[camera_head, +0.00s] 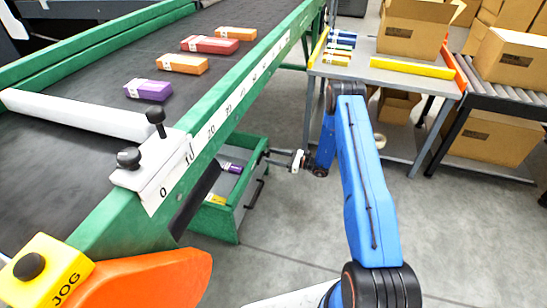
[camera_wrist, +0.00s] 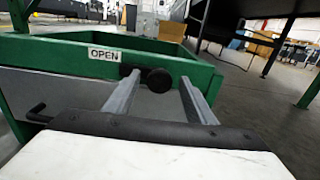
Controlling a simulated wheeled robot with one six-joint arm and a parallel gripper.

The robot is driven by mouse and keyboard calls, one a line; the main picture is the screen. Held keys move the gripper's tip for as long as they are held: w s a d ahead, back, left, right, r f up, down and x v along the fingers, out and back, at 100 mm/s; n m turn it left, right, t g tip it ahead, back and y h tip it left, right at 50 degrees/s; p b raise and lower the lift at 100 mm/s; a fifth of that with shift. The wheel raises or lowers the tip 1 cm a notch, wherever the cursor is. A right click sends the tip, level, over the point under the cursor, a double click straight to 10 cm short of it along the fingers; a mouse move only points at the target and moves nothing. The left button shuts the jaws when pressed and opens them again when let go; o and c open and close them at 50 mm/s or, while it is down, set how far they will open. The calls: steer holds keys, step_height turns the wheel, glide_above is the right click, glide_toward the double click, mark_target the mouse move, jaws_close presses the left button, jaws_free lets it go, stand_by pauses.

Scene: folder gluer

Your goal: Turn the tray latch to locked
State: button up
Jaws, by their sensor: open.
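The tray latch (camera_wrist: 158,80) is a black round knob with a short black bar reaching left, on the green front rim of the tray (camera_wrist: 60,49). A white label reading OPEN (camera_wrist: 104,54) sits left of it. My gripper (camera_wrist: 157,88) is open, one grey finger on each side of the knob. I cannot tell whether either finger touches it. In the head view the green tray (camera_head: 222,222) sits under the conveyor with purple and yellow boxes in it. My gripper (camera_head: 272,156) is at its right side; the latch is too small to make out there.
The conveyor (camera_head: 75,165) carries several coloured boxes above the tray. A black handle (camera_wrist: 38,114) sticks out at the left of the wrist view. A table with a yellow guide (camera_head: 412,67) and cardboard cartons (camera_head: 415,28) stands at the back right. The floor (camera_head: 290,225) right of the tray is clear.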

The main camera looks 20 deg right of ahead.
steer(key=shift+c, duration=0.6)
jaws_close()
steer(key=shift+n, duration=0.4)
steer(key=n, duration=0.8)
steer(key=shift+s+f, duration=0.1)
steer(key=shift+s, duration=0.1)
steer(key=n, duration=0.4)
steer(key=shift+f+n, duration=0.1)
steer(key=shift+n, duration=0.2)
steer(key=n, duration=0.4)
steer(key=shift+s+f, duration=0.1)
steer(key=shift+n, duration=0.3)
